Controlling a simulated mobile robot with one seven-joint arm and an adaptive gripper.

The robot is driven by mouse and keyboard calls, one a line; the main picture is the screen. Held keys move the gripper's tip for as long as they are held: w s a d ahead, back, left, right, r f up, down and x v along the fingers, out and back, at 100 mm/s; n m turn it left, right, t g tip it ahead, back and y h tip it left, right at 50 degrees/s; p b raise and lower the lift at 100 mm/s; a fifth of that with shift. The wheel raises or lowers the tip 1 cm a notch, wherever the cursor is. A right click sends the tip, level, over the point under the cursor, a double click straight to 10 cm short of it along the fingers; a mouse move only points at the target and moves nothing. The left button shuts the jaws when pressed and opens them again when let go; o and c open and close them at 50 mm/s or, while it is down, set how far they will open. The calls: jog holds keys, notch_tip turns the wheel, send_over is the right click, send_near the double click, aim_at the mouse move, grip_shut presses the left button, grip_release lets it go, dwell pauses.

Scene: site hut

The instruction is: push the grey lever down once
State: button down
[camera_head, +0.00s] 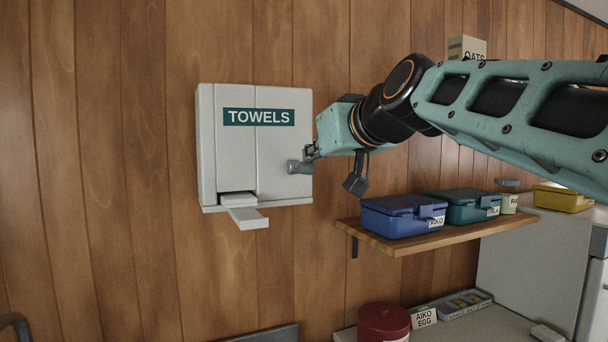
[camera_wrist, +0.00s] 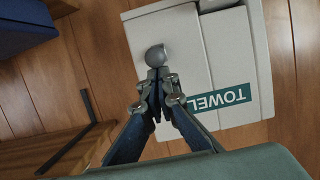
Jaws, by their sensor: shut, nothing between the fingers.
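A white towel dispenser (camera_head: 226,150) with a green "TOWELS" label hangs on the wood wall. Its grey lever (camera_head: 299,167) shows as a round-ended knob at the right of the dispenser front. The lever's round end (camera_wrist: 156,54) also shows in the wrist view, just beyond my fingertips. My gripper (camera_head: 310,152) is shut and empty, right at the lever and slightly above it in the head view. I cannot tell whether the fingertips touch it. A white piece (camera_head: 246,216) sticks out of the dispenser's bottom slot.
A wooden shelf (camera_head: 440,236) at the right holds a blue box (camera_head: 390,216) and a teal box (camera_head: 462,208), below my arm. A dark red tin (camera_head: 384,322) stands on the counter lower down. The wall left of the dispenser is clear.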

aim_at(311, 173)
jog(key=shift+s+d+f+t+y+b, duration=0.15)
jog(key=shift+f+t+b, duration=0.4)
jog(key=shift+b, duration=1.35)
jog(key=shift+s+a+f+t+y+b, duration=0.1)
jog(key=shift+f+t+y+b, duration=0.45)
jog(key=shift+b, duration=1.35)
jog(key=shift+f+h+b, duration=0.3)
jog(key=shift+f+b, duration=0.5)
jog(key=shift+b, duration=0.25)
jog(key=shift+g, duration=0.3)
notch_tip(311, 173, up, 5)
jog(key=p, duration=0.4)
jog(key=f+b+v, duration=0.1)
jog(key=v, duration=1)
jog(key=shift+f+b, duration=0.25)
jog(key=shift+b, duration=0.1)
jog(key=shift+s, duration=0.15)
